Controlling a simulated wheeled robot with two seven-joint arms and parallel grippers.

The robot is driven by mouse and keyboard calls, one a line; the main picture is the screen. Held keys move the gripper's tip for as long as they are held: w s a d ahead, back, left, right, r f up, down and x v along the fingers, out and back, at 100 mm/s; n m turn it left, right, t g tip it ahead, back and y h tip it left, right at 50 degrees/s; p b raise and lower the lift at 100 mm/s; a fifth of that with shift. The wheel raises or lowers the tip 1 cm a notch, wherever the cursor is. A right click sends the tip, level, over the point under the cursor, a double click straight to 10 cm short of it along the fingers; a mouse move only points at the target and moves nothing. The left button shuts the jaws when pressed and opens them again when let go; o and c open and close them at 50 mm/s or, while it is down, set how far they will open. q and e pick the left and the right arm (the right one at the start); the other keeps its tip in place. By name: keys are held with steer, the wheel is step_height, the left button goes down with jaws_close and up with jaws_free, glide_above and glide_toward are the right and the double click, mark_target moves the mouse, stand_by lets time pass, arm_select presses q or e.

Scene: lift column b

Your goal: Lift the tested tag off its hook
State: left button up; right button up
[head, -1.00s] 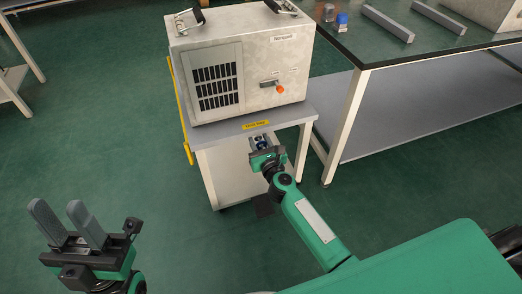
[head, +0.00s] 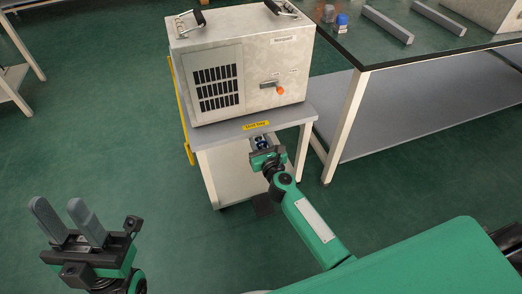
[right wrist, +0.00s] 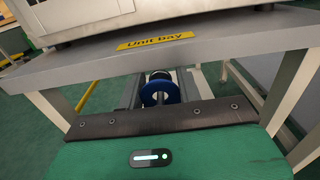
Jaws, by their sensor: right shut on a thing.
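My right gripper (head: 266,154) is at the front of the cart, just below its top edge. It is shut on a blue ring-like piece (right wrist: 161,93), which shows between the grey fingers in the right wrist view. A dark round part sits behind the blue piece. I cannot read any marking on it, so I cannot confirm that it is the tested tag. The hook cannot be made out. My left gripper (head: 70,222) is open and empty above the floor at the lower left, far from the cart.
A metal unit (head: 240,65) with a vent grille and an orange-tipped handle stands on the grey cart top (head: 215,133). A dark-topped bench (head: 385,45) stands at right.

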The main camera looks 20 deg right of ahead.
steer(key=shift+s+r, duration=0.6)
steer(key=shift+s, duration=0.1)
steer(key=shift+s+r+p, duration=0.2)
steer(key=shift+s+p, duration=0.15)
steer(key=shift+s, duration=0.05)
steer(key=shift+c, duration=0.7)
steer(key=shift+s+d+f, duration=0.1)
steer(key=shift+s+f, duration=0.1)
steer(key=shift+s, duration=1.4)
steer(key=shift+s+d, duration=0.1)
steer(key=shift+s, duration=2.75)
